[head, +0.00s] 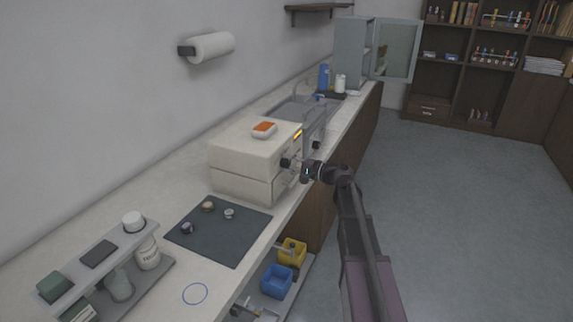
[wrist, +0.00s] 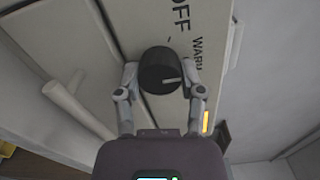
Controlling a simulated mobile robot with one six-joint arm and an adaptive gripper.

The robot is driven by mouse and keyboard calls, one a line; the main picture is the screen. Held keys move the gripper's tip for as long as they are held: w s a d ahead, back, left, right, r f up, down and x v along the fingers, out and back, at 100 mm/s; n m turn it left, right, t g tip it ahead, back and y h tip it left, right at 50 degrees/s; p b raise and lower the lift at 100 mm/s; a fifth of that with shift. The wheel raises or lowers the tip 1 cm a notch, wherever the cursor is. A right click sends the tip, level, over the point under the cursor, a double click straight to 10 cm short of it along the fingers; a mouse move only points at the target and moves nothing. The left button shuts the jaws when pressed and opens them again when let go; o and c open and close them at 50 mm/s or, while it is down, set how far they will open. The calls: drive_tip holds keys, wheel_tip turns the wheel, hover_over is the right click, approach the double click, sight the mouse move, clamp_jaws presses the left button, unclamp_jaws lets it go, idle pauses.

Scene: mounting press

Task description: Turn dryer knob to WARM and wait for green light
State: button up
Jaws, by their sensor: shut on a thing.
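The dryer (head: 240,160) is a cream box on the counter in the head view. Its black knob (wrist: 162,72) shows in the wrist view, with a pale pointer mark on its face. The words OFF and WARM are printed on the panel (wrist: 170,14) beside it. The pointer is directed to the right, towards the WARM side. My gripper (wrist: 162,85) is shut on the knob, with one finger on each side. In the head view my gripper (head: 303,170) is at the dryer's front. An amber light strip (head: 298,134) glows on the dryer; it also shows in the wrist view (wrist: 205,122). I see no green light.
An orange-and-white item (head: 264,130) lies on top of the dryer. A dark mat (head: 222,229) with several small pieces lies in front. A grey rack (head: 100,262) stands at lower left. The floor at right (head: 450,220) is clear.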

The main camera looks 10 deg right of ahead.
drive_tip(key=shift+d, duration=0.1)
drive_tip(key=o, duration=1.2)
drive_tip(key=shift+c, duration=0.2)
drive_tip(key=v, duration=1.2)
